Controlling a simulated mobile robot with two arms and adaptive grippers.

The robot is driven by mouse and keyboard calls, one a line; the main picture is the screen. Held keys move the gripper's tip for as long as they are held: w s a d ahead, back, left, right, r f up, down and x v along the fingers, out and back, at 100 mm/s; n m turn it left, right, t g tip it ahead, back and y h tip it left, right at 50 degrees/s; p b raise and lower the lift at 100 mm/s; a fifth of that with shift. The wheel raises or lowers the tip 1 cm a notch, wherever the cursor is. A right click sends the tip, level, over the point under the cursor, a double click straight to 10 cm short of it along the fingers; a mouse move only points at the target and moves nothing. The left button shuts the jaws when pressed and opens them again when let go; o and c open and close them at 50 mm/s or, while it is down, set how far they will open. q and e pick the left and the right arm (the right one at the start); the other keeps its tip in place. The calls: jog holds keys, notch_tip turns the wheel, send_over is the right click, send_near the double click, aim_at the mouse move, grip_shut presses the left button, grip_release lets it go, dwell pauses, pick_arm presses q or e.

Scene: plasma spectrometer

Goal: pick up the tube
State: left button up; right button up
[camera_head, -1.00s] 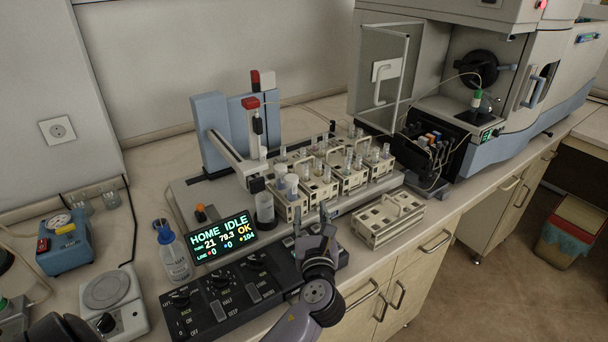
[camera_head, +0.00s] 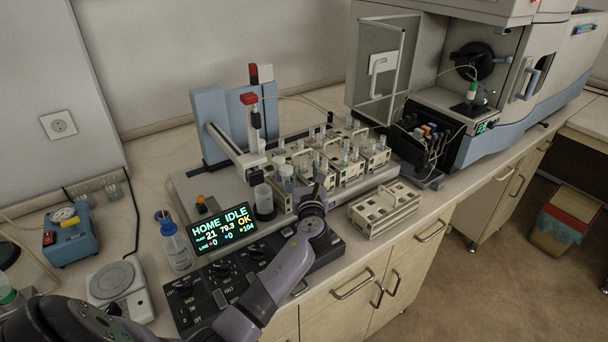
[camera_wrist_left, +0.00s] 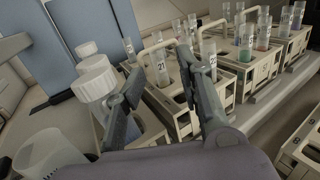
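Several clear tubes with numbered labels stand upright in beige racks (camera_head: 345,171) on the sampler deck. Which tube the task means cannot be told. In the left wrist view, a tube labelled 21 (camera_wrist_left: 160,66) shows between and beyond my left gripper's fingers. Another labelled tube (camera_wrist_left: 209,58) stands just right of the right finger. My left gripper (camera_wrist_left: 158,64) is open, with nothing seen held in it. In the head view my left gripper (camera_head: 314,190) is over the front of the racks, partly hiding the nearest one. My right gripper is not in view.
White-capped bottles (camera_wrist_left: 97,78) stand close left of the left finger. An empty rack (camera_head: 384,210) lies at the counter's front edge. The sampler's upright arm (camera_head: 256,125) rises behind the racks. A control panel with display (camera_head: 223,232) is in front. The spectrometer (camera_head: 500,75) stands right.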

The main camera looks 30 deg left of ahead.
aim_at(304, 163)
pick_arm(q)
jog(key=x, duration=0.4)
jog(key=shift+s+a+f, duration=0.1)
jog(key=shift+a, duration=0.15)
jog(key=shift+s, duration=0.1)
jog(key=shift+c, duration=0.3)
jog(key=c, duration=0.5)
jog(key=shift+d, duration=0.1)
grip_shut()
